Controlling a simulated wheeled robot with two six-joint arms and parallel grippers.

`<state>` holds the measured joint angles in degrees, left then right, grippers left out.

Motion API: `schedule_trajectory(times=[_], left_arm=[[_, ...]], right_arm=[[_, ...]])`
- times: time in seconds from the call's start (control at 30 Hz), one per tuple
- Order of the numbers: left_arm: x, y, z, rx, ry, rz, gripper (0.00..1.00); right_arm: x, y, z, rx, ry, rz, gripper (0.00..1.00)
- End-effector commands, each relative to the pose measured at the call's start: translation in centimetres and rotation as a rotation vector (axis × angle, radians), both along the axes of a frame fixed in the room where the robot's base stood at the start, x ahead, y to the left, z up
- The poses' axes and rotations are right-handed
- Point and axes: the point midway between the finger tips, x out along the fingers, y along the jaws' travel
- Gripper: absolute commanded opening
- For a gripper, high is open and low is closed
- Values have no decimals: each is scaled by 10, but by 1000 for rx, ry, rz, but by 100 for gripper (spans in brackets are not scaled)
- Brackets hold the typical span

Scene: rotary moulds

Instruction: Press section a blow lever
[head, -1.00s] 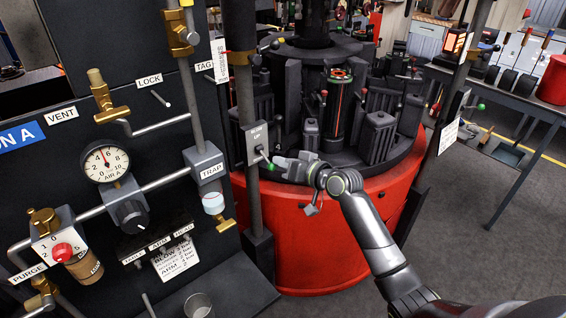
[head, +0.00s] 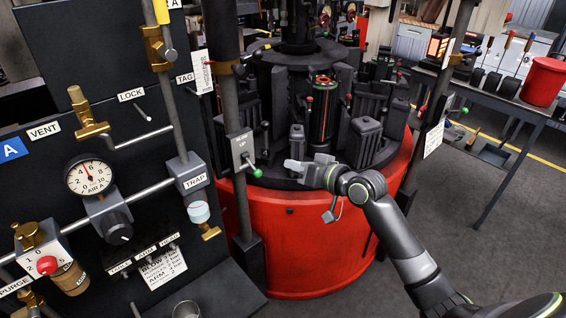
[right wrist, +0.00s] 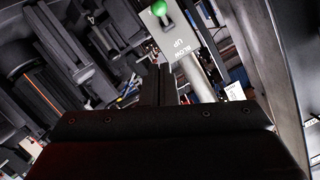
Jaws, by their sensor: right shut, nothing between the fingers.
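The blow lever is a short lever with a green knob (head: 257,172) on a grey plate marked BLOW UP (head: 243,148), fixed to a dark post. In the head view its knob hangs down and to the right of the plate. My right gripper (head: 290,166) is shut and empty, just right of the knob, with a small visible gap between them. In the right wrist view the green knob (right wrist: 158,6) and plate (right wrist: 172,32) show at the top, beyond the dark fingers (right wrist: 165,82). My left gripper is out of view.
The red rotary machine (head: 300,240) with dark moulds (head: 366,140) stands behind and below my right gripper. The dark panel at left carries an air gauge (head: 89,177) and valves. A second post (head: 437,110) and a table (head: 500,98) stand at right.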

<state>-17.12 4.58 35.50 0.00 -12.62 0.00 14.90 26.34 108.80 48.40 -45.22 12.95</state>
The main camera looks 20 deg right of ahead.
Motion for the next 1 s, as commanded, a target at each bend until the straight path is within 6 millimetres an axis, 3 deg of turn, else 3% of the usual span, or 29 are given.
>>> schedule_trajectory(times=[0.23, 0.77, 0.87, 0.97, 1.0], left_arm=[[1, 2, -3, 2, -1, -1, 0], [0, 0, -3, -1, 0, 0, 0], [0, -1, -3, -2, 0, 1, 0], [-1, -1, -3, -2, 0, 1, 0], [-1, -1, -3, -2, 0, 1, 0]], right_arm=[[-19, -10, 3, -1, -1, 0, 0], [-20, -10, 3, 1, 0, -1, 0], [-18, -15, -8, -2, 16, -19, 0], [-13, -31, -44, -15, 64, -75, 0], [-12, -40, -67, -24, 94, -107, 0]])
